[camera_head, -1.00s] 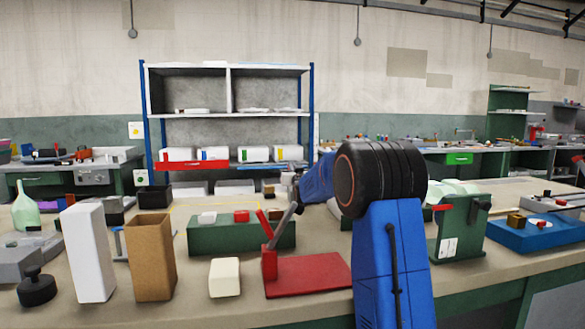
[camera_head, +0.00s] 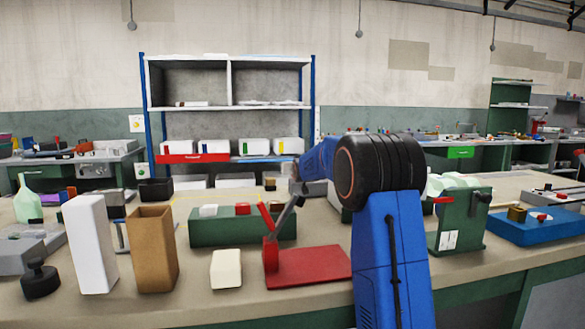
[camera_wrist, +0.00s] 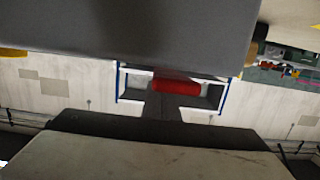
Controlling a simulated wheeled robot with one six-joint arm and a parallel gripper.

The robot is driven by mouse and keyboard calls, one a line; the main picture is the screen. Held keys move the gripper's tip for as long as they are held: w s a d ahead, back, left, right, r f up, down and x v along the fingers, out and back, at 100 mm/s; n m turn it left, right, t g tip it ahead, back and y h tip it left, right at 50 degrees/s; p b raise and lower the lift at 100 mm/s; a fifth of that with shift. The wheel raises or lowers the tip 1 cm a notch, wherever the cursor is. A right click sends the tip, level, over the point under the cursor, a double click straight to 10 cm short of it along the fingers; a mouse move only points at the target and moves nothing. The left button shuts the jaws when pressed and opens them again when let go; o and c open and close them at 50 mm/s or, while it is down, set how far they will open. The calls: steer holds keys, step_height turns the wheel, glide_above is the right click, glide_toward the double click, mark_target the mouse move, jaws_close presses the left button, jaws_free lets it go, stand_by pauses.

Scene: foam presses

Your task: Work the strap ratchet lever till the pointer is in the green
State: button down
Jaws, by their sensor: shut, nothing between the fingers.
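A red base plate with an upright red block (camera_head: 271,255) stands near the front of the bench. A slanted red bar (camera_head: 265,217) rises from the block, and a grey bar slants up to the right beside it. I cannot tell for sure which is the ratchet lever. My gripper (camera_head: 294,190) is at the upper end of the grey bar, partly hidden by my wrist; it is shut and empty. Whether it touches the bar is unclear. In the wrist view a red cylinder-like part (camera_wrist: 176,86) shows beyond dark close shapes. No pointer or green zone can be made out.
A green block (camera_head: 215,232) lies behind the red plate. A cream block (camera_head: 226,269), a brown box (camera_head: 153,250) and a white box (camera_head: 91,245) stand to the left. A green stand (camera_head: 461,222) and a blue tray (camera_head: 519,230) are on the right.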

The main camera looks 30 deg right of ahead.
step_height(320, 180, up, 4)
steer(key=shift+s+a+f, duration=0.1)
steer(key=shift+s+f, duration=0.05)
steer(key=shift+s+r, duration=0.2)
steer(key=shift+s, duration=0.1)
steer(key=v, duration=0.9)
steer(key=shift+s+a, duration=0.1)
steer(key=shift+s, duration=0.05)
stand_by(0.5)
steer(key=shift+f, duration=0.1)
steer(key=shift+s+a+f+t, duration=0.1)
steer(key=shift+s+t, duration=0.1)
steer(key=shift+t, duration=0.3)
steer(key=shift+s+a+t+h, duration=0.1)
steer(key=shift+s+t+h, duration=0.2)
steer(key=shift+s+t, duration=0.15)
steer(key=shift+s+a+t+h, duration=0.15)
steer(key=shift+s+t, duration=0.4)
steer(key=shift+t, duration=0.05)
steer(key=shift+s+a+t+h, duration=0.15)
steer(key=shift+s+t, duration=0.4)
